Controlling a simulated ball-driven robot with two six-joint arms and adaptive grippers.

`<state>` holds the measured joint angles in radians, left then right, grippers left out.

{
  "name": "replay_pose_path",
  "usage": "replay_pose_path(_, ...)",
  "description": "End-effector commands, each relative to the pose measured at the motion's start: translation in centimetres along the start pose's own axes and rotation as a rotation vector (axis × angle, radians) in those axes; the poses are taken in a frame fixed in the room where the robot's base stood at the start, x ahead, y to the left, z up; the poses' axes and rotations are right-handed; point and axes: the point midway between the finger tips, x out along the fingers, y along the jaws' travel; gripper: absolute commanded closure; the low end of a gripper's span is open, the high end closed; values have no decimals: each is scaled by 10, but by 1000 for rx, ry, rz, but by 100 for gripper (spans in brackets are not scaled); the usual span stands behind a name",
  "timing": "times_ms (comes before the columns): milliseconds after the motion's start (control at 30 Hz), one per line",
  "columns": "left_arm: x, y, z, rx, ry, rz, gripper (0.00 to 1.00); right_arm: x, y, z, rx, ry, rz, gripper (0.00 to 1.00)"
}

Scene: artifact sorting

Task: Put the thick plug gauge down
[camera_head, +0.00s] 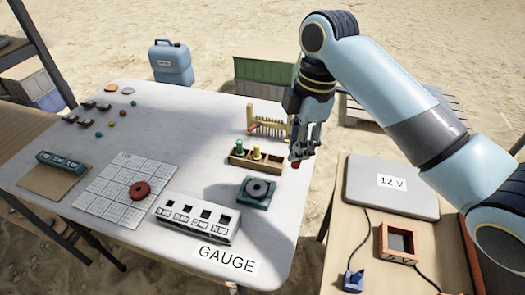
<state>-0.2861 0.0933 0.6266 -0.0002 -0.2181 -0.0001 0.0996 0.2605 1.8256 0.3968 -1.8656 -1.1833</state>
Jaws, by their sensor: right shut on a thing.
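My right gripper (303,150) is over the right edge of the white table (210,110), pointing down. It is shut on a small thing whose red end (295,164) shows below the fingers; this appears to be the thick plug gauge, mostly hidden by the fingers. Just left of the gripper stands a wooden holder (242,163). A green plug gauge (238,148) and a yellow one (256,153) stand upright in it, and its right end looks empty. The held piece is apart from the holder. My left gripper is out of view.
A peg rack (268,127) stands behind the holder, and a dark green block with a round top (257,192) in front. A white box with square openings (197,218) sits behind the GAUGE label (227,259). A second table holds a grey case (391,187).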

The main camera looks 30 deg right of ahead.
Motion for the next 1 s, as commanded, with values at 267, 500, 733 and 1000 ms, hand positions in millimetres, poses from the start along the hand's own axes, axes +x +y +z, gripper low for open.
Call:
replay_pose_path(267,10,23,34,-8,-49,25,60,45,69,-6,3,2,-1,100)
replay_pose_path(500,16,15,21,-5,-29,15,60,61,96,-8,1,0,0,100)
replay_pose_path(733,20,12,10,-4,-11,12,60,91,97,-4,2,0,-2,100)
replay_pose_path(1000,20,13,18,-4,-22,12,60,101,97,-3,0,0,2,100)
